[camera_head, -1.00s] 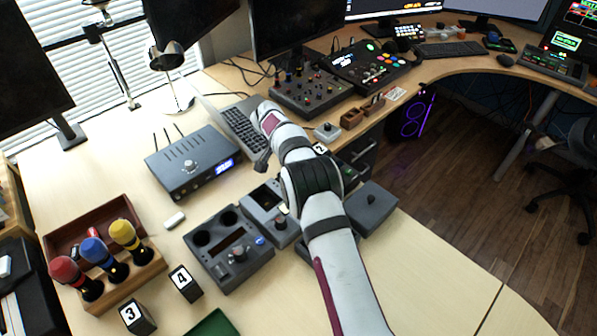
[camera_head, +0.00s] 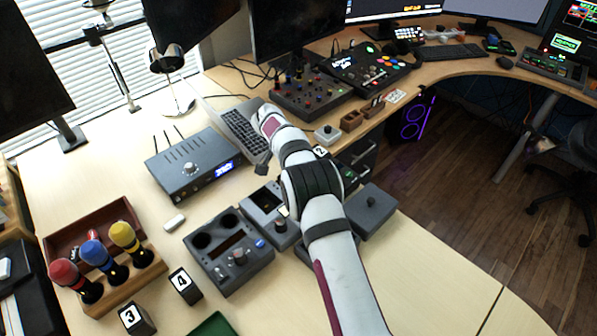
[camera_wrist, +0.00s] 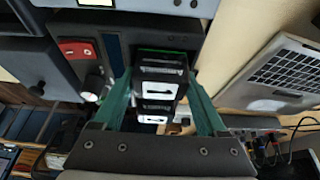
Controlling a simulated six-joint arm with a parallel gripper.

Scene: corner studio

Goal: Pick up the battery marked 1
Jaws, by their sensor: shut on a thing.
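My gripper (camera_wrist: 160,84) has green fingers on both sides of a black block with white labels, the battery (camera_wrist: 160,70). It is shut on the battery. One label seems to carry a 1 on its side, though it is small and blurred. A second white label shows lower down, and I cannot tell whether it is on the same block. In the head view my arm hides the gripper and the held battery. A black block marked 2 (camera_head: 320,152) shows just beyond my arm. Blocks marked 3 (camera_head: 133,318) and 4 (camera_head: 184,285) stand at the front left.
A grey device with a red connector (camera_wrist: 78,50) is close left of the gripper in the wrist view. A laptop (camera_head: 243,127) lies beyond my arm. A grey console (camera_head: 228,252), a router (camera_head: 193,162) and a rack of coloured-handled tools (camera_head: 108,283) stand on the left.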

